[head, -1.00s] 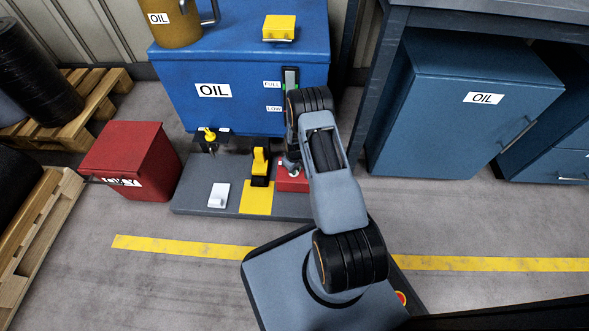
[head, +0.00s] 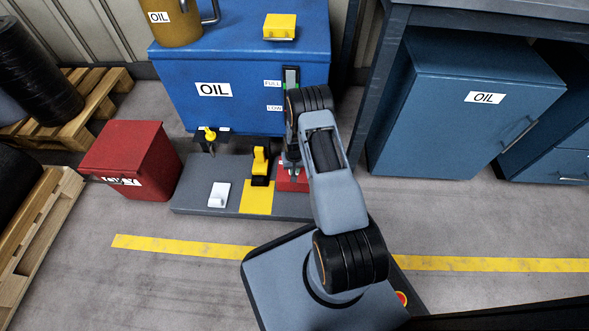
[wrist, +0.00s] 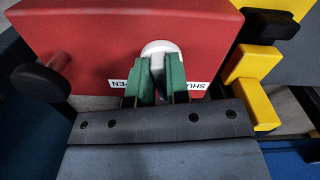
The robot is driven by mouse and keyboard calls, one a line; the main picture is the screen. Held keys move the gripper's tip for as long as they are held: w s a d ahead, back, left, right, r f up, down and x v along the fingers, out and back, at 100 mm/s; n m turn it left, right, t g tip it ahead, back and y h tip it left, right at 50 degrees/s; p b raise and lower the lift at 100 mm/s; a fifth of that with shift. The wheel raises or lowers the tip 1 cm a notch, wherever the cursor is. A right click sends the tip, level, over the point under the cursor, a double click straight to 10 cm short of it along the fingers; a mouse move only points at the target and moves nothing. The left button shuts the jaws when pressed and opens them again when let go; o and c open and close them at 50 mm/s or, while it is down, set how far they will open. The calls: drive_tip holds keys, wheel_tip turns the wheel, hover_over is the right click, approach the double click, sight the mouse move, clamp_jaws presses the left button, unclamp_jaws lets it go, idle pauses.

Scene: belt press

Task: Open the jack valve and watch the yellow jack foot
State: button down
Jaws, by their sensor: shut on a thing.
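The jack valve is a red block (wrist: 95,45) with a pale rounded handle (wrist: 160,47) on it. Labels beside the handle read SHUT and, partly covered, OPEN; both look upside down in the wrist view. My gripper (wrist: 159,66) has its green fingers shut on the handle, one on each side. In the head view the red block (head: 284,185) is partly hidden by my arm. The yellow jack foot (head: 260,160) stands upright just left of it, with a black lower part, and its yellow body shows at the right of the wrist view (wrist: 250,66).
A grey base plate (head: 190,207) carries the valve, a yellow patch (head: 257,203) and a white piece (head: 219,194). A blue OIL tank (head: 240,70) rises behind. A red bin (head: 128,160) stands left. A black knob (wrist: 40,82) shows left in the wrist view.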

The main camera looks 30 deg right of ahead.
drive_tip(key=m, duration=0.6)
drive_tip(key=shift+w+a+m, duration=0.1)
drive_tip(key=shift+a+m, duration=0.05)
drive_tip(key=shift+m, duration=0.15)
drive_tip(key=m, duration=0.4)
drive_tip(key=shift+w+m+b, duration=0.2)
drive_tip(key=shift+m+b, duration=0.1)
drive_tip(key=shift+m, duration=0.1)
drive_tip(key=c, duration=1.1)
unclamp_jaws()
drive_tip(key=shift+a, duration=0.1)
wheel_tip(320, 180, up, 14)
drive_tip(key=p, duration=0.6)
drive_tip(key=shift+f, duration=0.1)
